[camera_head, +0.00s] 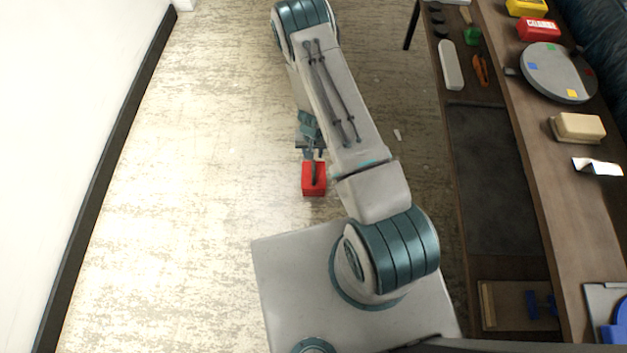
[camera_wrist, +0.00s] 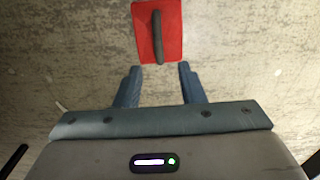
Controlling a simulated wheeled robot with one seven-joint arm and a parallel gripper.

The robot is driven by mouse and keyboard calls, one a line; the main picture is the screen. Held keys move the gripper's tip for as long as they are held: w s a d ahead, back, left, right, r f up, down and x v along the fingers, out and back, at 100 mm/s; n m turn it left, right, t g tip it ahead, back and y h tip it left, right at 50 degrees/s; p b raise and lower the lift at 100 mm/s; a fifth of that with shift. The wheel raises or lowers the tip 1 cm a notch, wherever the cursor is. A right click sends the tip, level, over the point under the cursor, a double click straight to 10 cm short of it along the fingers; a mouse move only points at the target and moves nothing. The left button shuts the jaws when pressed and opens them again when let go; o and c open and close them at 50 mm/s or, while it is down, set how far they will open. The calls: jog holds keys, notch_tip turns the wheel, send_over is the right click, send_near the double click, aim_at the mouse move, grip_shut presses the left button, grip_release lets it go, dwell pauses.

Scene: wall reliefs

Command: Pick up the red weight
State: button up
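The red weight (camera_head: 308,186) is a red block with a dark bar handle on top, and it appears to stand on the floor. In the wrist view the weight (camera_wrist: 172,34) is at the top centre, just beyond my fingertips, its handle running lengthwise between the lines of the two fingers. My gripper (camera_wrist: 160,68) is open, with two blue fingers apart and nothing between them. In the head view my gripper (camera_head: 312,153) is right at the weight's upper edge, partly hidden by my arm. I cannot tell its height above the weight.
A long brown table (camera_head: 545,180) on the right holds a grey disc (camera_head: 552,74), a red box (camera_head: 538,30), a yellow box (camera_head: 526,7) and a tan block (camera_head: 578,128). A white wall (camera_head: 70,110) stands left. The floor (camera_head: 190,200) between wall and weight is clear.

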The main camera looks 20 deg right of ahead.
aim_at(313, 167)
notch_tip(313, 167, down, 7)
jog(key=shift+f+b, duration=0.15)
jog(key=shift+b, duration=0.85)
notch_tip(313, 167, down, 5)
jog(key=shift+w+d+f+b, duration=0.1)
jog(key=shift+d+b, duration=0.05)
jog(key=shift+b, duration=1.1)
grip_shut()
jog(key=shift+w, duration=0.1)
